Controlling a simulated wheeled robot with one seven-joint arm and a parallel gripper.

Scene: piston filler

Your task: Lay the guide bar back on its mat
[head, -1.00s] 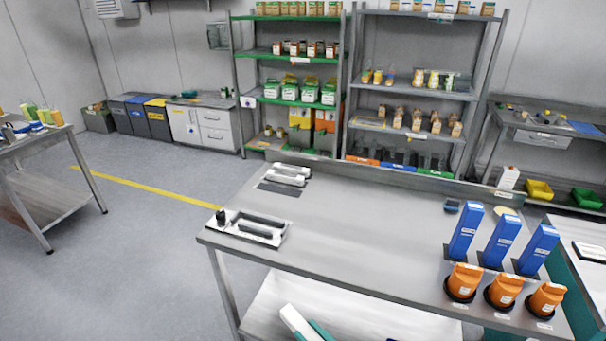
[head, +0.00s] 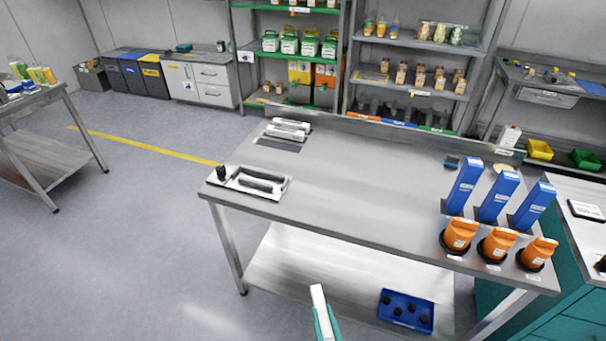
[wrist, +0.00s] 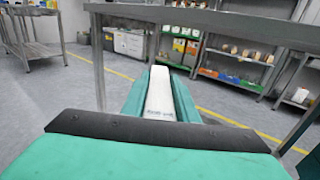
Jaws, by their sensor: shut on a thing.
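My gripper (head: 327,322) shows at the bottom of the head view, low in front of the steel table. Its teal fingers are shut on a long white bar, the guide bar (head: 318,299). In the wrist view my gripper (wrist: 160,92) has the guide bar (wrist: 160,100) between its fingers, pointing away from the camera, with small print near its close end. A dark flat mat (head: 279,145) lies bare at the table's far left, in front of pale bar-like parts (head: 288,130). I cannot tell for sure that this is the bar's mat.
The steel table (head: 350,190) has a clear middle; its front edge and leg (head: 228,245) stand near my gripper. A tray with dark-handled parts (head: 250,183) is front left. Blue boxes (head: 463,187) and orange containers (head: 459,234) stand right. A blue tray (head: 405,312) lies below.

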